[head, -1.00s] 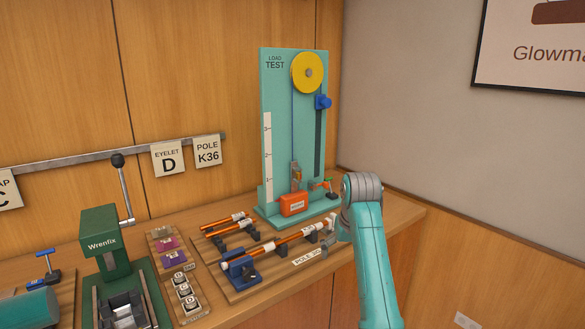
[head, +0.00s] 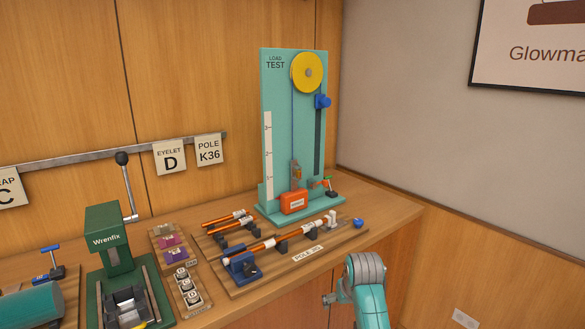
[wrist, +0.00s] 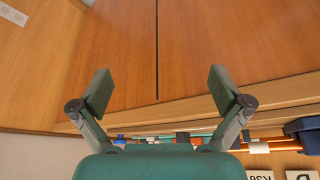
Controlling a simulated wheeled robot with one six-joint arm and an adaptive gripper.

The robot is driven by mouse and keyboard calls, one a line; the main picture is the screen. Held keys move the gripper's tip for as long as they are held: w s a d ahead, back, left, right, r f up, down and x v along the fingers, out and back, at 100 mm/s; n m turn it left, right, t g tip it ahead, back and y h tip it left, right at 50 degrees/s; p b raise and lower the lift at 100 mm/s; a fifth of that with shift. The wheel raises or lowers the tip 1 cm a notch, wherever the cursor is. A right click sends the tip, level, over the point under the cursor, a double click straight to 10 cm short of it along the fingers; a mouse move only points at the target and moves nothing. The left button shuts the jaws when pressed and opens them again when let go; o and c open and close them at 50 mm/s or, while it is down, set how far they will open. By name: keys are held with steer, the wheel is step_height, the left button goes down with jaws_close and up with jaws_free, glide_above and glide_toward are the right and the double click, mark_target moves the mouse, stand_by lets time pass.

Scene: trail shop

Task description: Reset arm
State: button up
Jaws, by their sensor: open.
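My gripper (wrist: 158,92) is open and empty in the wrist view, its two pads wide apart in front of the bench's wooden front panels (wrist: 220,40). In the head view my arm's teal and grey end is at the lower right, in front of the bench edge and apart from the pole rig. The gripper's fingers are mostly hidden there. The orange pole (head: 296,233) lies across the wooden board labelled POLE (head: 330,250), resting on dark supports between a blue clamp (head: 241,266) and a white end piece.
The teal load test stand (head: 278,130) with a yellow wheel stands at the back right. The green Wrenfix press (head: 105,235) is at the left, with small part trays (head: 187,310) beside it. The floor side of the bench at right is clear.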

steer(key=s+d+f+t, duration=0.2)
steer(key=s+f+t, duration=0.1)
steer(key=s+f, duration=1.7)
steer(key=s+f+t, duration=0.2)
steer(key=s, duration=0.8)
steer(key=s+d+r+t, duration=0.1)
steer(key=s+r, duration=0.2)
steer(key=s, duration=0.5)
steer(key=s+d+r+t, duration=0.1)
steer(key=s+r, duration=0.1)
steer(key=s, duration=0.6)
steer(key=s+r+m+t, duration=0.1)
steer(key=s+r+t, duration=0.1)
steer(key=s+r, duration=1.2)
steer(key=shift+s+r+t, duration=0.25)
steer(key=shift+r+t, duration=0.15)
steer(key=shift+r, duration=0.7)
